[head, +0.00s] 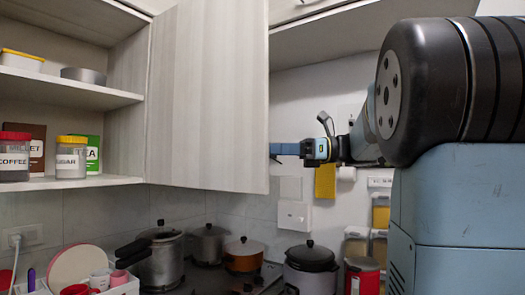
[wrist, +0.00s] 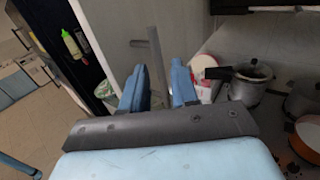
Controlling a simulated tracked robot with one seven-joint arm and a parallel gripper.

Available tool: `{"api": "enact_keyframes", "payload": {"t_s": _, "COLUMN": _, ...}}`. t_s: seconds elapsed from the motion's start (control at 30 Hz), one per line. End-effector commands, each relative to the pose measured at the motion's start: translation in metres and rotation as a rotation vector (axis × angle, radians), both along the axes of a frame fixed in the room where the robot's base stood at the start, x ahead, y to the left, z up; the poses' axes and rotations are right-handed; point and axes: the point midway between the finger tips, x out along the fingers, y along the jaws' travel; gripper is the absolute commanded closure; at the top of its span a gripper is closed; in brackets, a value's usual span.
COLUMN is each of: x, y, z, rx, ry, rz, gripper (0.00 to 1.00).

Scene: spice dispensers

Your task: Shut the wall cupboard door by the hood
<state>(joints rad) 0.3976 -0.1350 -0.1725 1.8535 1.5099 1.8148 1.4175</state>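The wall cupboard door (head: 207,95) stands open in the head view, a pale wood-grain panel swung out from the shelves on the left. My gripper (head: 276,150) is just right of the door's free edge, pointing left, its tips close to that edge or partly behind it. In the wrist view my gripper (wrist: 158,90) has its two blue fingers apart. A grey bar (wrist: 157,55), apparently a handle, stands before a pale panel (wrist: 186,35) in line with the finger gap. I cannot tell whether the bar is touched. The hood cannot be clearly made out.
Open shelves (head: 70,92) hold a coffee jar (head: 14,160), a sugar jar (head: 71,161) and boxes. Below stand several pots, including a pressure cooker (head: 160,262). A white switch plate (head: 294,215) is on the wall. Space right of the door is occupied by my arm.

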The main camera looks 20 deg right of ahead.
Motion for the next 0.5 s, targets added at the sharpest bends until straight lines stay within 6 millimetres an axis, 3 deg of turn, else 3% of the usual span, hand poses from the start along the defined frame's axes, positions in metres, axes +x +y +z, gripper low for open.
{"api": "enact_keyframes", "payload": {"t_s": 0.2, "x": 0.010, "y": 0.030, "z": 0.000, "rx": 0.000, "ry": -0.001, "rz": 0.001, "gripper": 0.71}}
{"api": "enact_keyframes", "payload": {"t_s": 0.5, "x": 0.015, "y": 0.045, "z": 0.000, "rx": 0.000, "ry": 0.000, "rz": 0.000, "gripper": 0.71}}
